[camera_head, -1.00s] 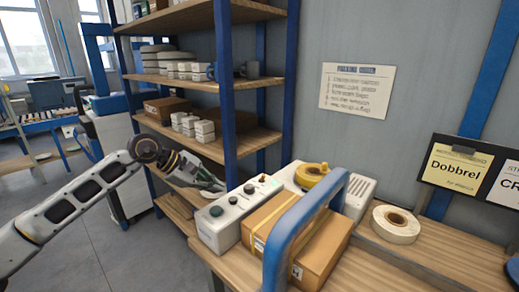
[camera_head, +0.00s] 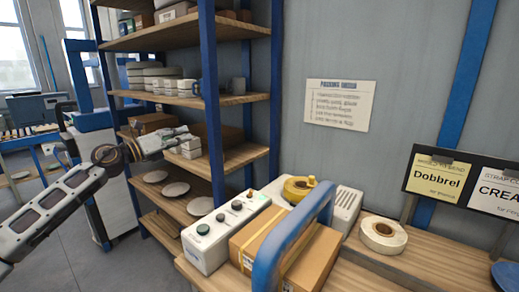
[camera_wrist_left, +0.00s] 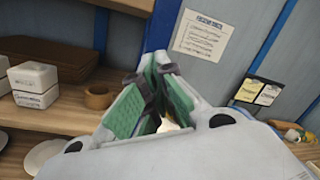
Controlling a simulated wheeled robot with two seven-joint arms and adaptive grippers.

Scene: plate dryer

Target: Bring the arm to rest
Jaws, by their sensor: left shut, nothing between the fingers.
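My left arm comes in from the left in the head view. Its gripper (camera_head: 176,139) is raised in front of the middle boards of the shelf rack (camera_head: 209,100). In the left wrist view the gripper (camera_wrist_left: 156,88) shows its green-padded fingers drawn together, with nothing held between them. Pale plates (camera_head: 176,189) lie on a lower board of the rack, below the gripper and apart from it. My right gripper is in neither view.
A bench (camera_head: 405,270) at the right carries a grey control box (camera_head: 207,246), a cardboard box (camera_head: 311,262), a blue bar (camera_head: 268,262) and a tape roll (camera_head: 383,234). White boxes (camera_wrist_left: 35,80) stand on the rack near the gripper. Open floor lies at lower left.

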